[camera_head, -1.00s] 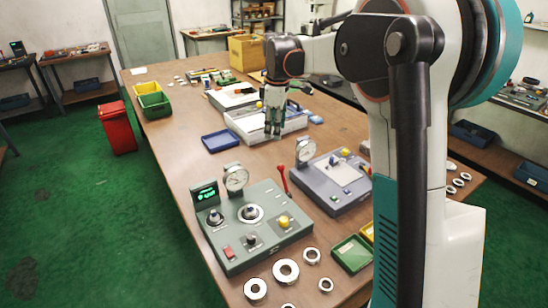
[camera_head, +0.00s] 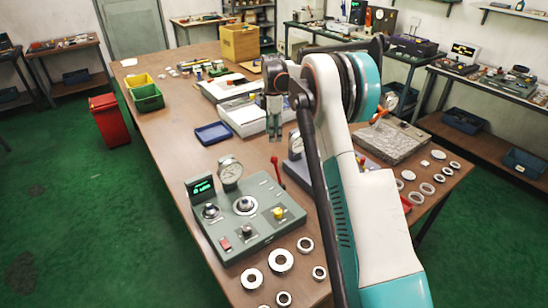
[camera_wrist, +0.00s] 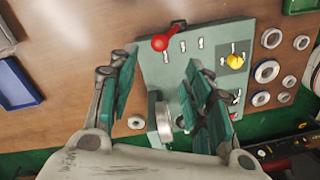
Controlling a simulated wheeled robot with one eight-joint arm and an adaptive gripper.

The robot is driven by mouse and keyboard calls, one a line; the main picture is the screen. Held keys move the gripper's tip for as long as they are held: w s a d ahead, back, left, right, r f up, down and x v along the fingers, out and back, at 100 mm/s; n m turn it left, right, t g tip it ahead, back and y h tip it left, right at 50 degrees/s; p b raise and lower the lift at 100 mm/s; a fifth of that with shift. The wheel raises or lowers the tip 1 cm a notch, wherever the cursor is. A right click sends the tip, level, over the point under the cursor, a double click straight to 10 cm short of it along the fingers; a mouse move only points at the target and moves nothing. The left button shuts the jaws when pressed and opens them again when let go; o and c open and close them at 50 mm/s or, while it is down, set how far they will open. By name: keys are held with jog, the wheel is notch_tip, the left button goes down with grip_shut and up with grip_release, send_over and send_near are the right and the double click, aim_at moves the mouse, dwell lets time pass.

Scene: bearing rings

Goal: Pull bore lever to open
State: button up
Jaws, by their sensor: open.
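The bore lever is a red-knobbed lever (camera_head: 276,168) at the back right edge of the green-grey gauge box (camera_head: 262,236). In the wrist view its red knob (camera_wrist: 166,41) leans over the far edge of the box (camera_wrist: 153,70). My gripper (camera_head: 274,136) is open and empty, above the table and behind the lever in the head view. In the wrist view my gripper (camera_wrist: 160,72) has its two fingers spread on either side of the lever's line, with the knob beyond the fingertips. The lever's base is hard to make out.
A dial gauge (camera_head: 230,173) and lit display (camera_head: 202,188) stand on the box. Metal rings (camera_head: 281,260) lie in front and right. A second device (camera_head: 296,168) is partly hidden by my arm. A blue tray (camera_head: 213,133) lies behind the box. Bare table (camera_head: 180,150) is at left.

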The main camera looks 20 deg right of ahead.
jog(key=b, duration=0.2)
send_near(278, 174)
jog(key=w+f, duration=0.1)
jog(key=f, duration=0.1)
jog(key=w+f, duration=0.1)
jog(key=shift+w+a, duration=0.3)
grip_shut()
